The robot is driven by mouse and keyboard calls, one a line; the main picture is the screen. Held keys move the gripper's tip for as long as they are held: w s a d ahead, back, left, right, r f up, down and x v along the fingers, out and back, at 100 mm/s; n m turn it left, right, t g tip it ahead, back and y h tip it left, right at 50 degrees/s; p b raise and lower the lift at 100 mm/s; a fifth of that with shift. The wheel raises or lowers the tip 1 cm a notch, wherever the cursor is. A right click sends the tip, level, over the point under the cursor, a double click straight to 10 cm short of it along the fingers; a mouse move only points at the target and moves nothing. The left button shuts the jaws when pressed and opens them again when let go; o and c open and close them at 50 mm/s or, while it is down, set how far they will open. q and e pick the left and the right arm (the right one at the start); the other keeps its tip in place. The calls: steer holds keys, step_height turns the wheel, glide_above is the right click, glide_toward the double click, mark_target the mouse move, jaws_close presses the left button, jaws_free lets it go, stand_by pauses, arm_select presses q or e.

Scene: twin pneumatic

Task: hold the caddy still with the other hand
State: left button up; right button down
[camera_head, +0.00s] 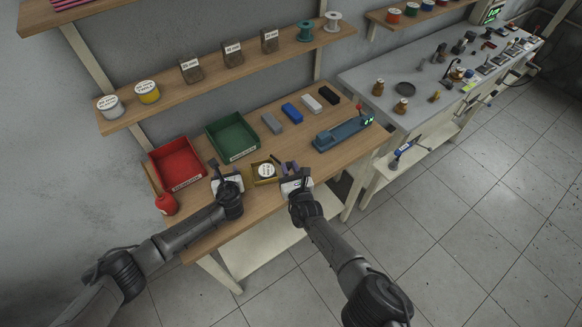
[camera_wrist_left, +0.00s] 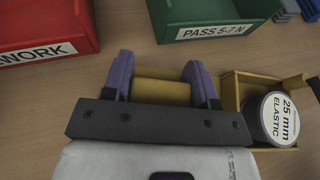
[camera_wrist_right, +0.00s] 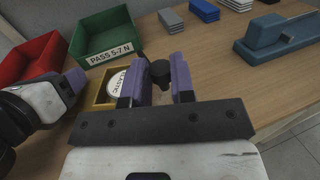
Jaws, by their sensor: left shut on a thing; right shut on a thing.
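The caddy (camera_head: 264,181) is a small yellow-brown open box on the wooden bench, between my two grippers. A round tin (camera_wrist_left: 279,118) labelled "25 mm elastic" sits in it. My left gripper (camera_head: 217,170) is at the caddy's left, shut on a yellow-brown piece (camera_wrist_left: 162,88) of the caddy's colour. I cannot tell whether that piece is joined to the box. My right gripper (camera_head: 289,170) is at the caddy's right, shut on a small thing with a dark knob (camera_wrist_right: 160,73). The fingers and gripper body hide most of that thing.
A red bin (camera_head: 177,162) and a green bin (camera_head: 232,137) stand behind the caddy. A red bottle (camera_head: 166,203) is at the left. Several coloured blocks (camera_head: 291,112) and a blue-grey device (camera_head: 343,134) are at the right. The bench's front edge is close to both grippers.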

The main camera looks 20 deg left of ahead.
steer(key=shift+s+a+m+t+h, duration=0.45)
steer(key=shift+m+h, duration=0.15)
steer(key=shift+h, duration=0.2)
steer(key=shift+s+a+m+t+h, duration=0.4)
steer(key=shift+m+h, duration=0.2)
steer(key=shift+h, duration=0.2)
steer(key=shift+d, duration=0.15)
steer(key=c, duration=0.9)
jaws_free()
steer(key=shift+c, duration=0.2)
steer(key=shift+s+d+f, duration=0.15)
steer(key=shift+s+d, duration=0.05)
steer(key=shift+s, duration=0.5)
steer(key=shift+v, duration=0.8)
steer(key=v, duration=0.9)
